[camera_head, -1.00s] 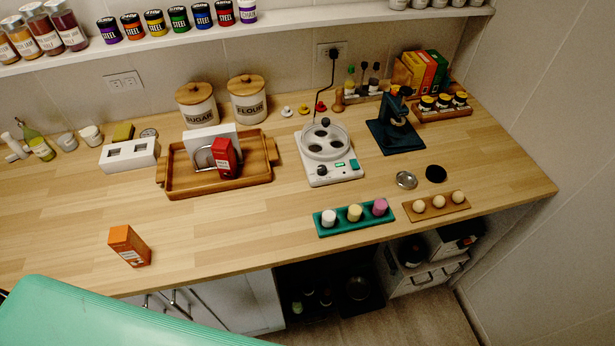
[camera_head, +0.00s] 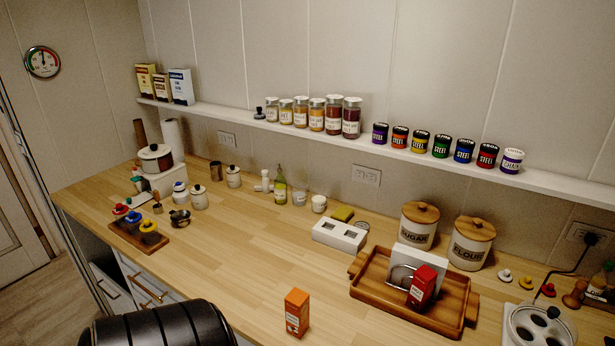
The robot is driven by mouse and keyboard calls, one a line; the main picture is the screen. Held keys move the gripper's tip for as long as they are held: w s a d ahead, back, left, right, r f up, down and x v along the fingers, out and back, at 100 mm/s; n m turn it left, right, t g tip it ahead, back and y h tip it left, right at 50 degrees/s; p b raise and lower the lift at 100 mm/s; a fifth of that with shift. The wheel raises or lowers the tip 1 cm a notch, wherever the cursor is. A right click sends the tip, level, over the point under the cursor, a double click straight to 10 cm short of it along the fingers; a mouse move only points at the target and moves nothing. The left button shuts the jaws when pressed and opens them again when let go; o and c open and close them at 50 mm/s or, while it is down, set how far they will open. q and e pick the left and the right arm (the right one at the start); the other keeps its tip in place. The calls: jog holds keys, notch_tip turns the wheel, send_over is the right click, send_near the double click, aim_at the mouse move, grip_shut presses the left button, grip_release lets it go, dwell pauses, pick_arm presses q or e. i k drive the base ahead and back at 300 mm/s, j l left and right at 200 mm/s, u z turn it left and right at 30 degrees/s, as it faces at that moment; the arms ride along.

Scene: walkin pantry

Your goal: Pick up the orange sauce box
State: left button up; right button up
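A similar red box (camera_head: 422,287) stands in the wooden tray to the right. Neither of my grippers is in view.
The wooden tray (camera_head: 460,323) also holds a white stand. A white block with square holes (camera_head: 340,236) sits behind the orange box. Sugar and flour canisters (camera_head: 470,243) stand at the back right. A board with coloured knobs (camera_head: 139,237) lies at the left. The middle counter is free.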

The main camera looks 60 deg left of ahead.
aim_at(297, 302)
jog(key=u, duration=1.8)
